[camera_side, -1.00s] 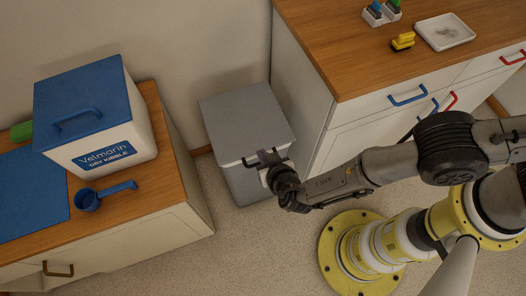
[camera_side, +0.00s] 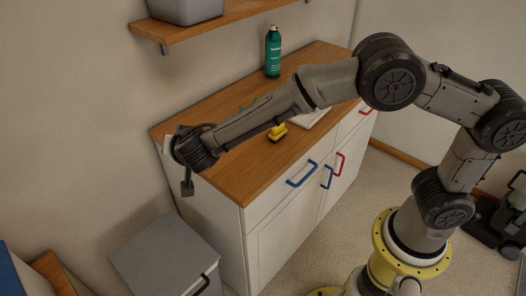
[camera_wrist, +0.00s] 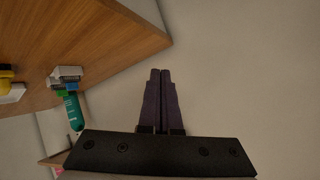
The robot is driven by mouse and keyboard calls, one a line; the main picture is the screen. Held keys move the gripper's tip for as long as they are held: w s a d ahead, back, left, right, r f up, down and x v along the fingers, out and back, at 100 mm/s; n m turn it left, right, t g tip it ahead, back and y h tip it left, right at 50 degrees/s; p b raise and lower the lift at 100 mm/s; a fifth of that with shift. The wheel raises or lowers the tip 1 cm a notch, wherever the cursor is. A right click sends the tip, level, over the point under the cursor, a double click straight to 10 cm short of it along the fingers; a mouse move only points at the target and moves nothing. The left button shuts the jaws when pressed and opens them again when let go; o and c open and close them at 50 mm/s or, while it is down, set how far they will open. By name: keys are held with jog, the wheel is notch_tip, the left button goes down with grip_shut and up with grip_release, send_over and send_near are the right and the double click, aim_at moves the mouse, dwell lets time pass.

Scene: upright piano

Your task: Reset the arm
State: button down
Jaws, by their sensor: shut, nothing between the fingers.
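My gripper (camera_wrist: 160,74) shows in the wrist view with its two dark purple fingers side by side, shut and empty. Beyond the fingertips is plain wall, and they touch nothing. In the side view my arm is raised and folded, with the wrist over the left end of the wooden-topped cabinet (camera_side: 270,160). The fingers are not clear in that view.
A green bottle (camera_side: 273,52) stands at the back of the cabinet top, and a yellow object (camera_side: 278,131) lies beneath my forearm. A grey lidded bin (camera_side: 165,258) stands on the floor at left. A shelf (camera_side: 215,25) with a grey tub (camera_side: 186,8) is above.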

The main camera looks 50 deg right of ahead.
jog(key=s+d+r+m+g+h, duration=0.1)
jog(key=s+d+r, duration=0.4)
jog(key=d+r, duration=0.5)
jog(key=s+d+r+m+g+h, duration=0.15)
jog(key=s+d+r, duration=0.45)
jog(key=d, duration=0.6)
jog(key=s+d+n+g+y, duration=0.1)
jog(key=s+d+n+y, duration=0.25)
jog(key=s, duration=1.35)
jog(key=s+a+f+n+g+y, duration=0.1)
jog(key=s+a+f+n+y, duration=0.1)
jog(key=s+a+f+n, duration=0.2)
jog(key=s+f+n, duration=0.2)
jog(key=s+n, duration=0.1)
jog(key=shift+s+a+n+g, duration=0.2)
jog(key=shift+a+n+g, duration=0.1)
jog(key=shift+a+g, duration=0.1)
